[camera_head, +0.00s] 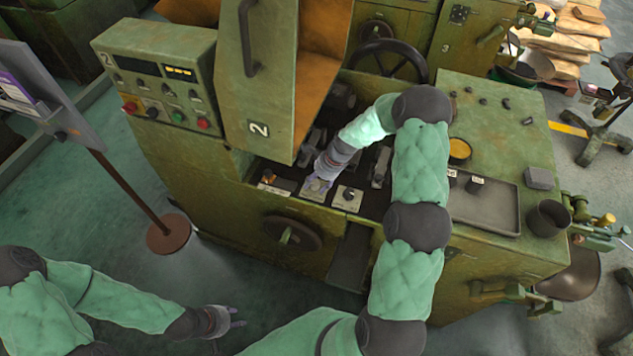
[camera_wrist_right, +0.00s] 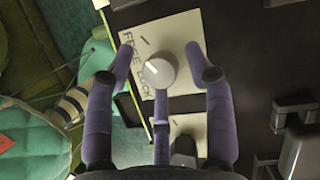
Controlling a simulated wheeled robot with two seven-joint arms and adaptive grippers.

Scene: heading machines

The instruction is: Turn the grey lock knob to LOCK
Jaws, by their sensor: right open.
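The grey lock knob (camera_wrist_right: 159,73) sits on a pale plate (camera_wrist_right: 182,33) with the words FREE and LOCK in the right wrist view. A small pale mark shows on the knob's left side; I cannot tell which word it points to. My right gripper (camera_wrist_right: 162,72) is open, with its purple fingers spread around the knob; I cannot tell whether they touch it. In the head view, my right gripper (camera_head: 316,187) is over the middle plate of the machine and hides the knob. My left gripper (camera_head: 232,318) is at the bottom, empty, fingers apart, away from the machine.
A plate with a black knob (camera_head: 348,195) lies right of my right gripper, and another small plate (camera_head: 274,182) lies left. The raised green guard (camera_head: 256,90) stands close behind. A handwheel (camera_head: 291,233) is on the front face. A grey tray (camera_head: 485,208) is at right.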

